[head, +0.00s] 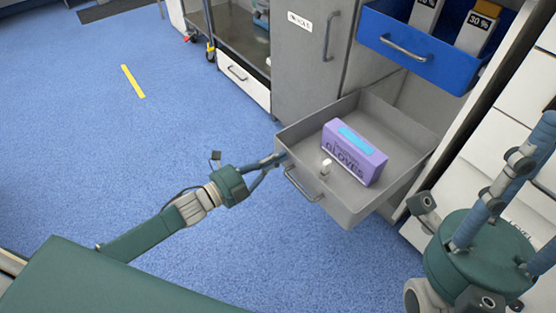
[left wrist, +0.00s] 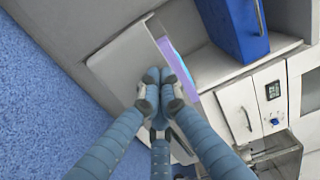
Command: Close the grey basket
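The grey basket (head: 345,205) is a pulled-out drawer at the bottom of the cabinet, with a bar handle (head: 303,186) on its front. A purple gloves box (head: 353,153) and a small white object (head: 326,166) are inside it. My left gripper (head: 279,157) is by the basket's left front corner, close to the handle. In the left wrist view its fingertips (left wrist: 163,76) are together in front of the basket (left wrist: 125,62); I see nothing held between them. Whether they touch the basket is unclear. My right gripper (head: 490,235) is at the lower right, its fingertips cut off.
An open blue drawer (head: 425,55) with boxes stands above the basket. A closed grey cabinet door (head: 302,60) is to its left, white drawers (head: 505,140) to its right. The blue floor (head: 180,120) in front is clear, apart from a yellow strip (head: 132,82).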

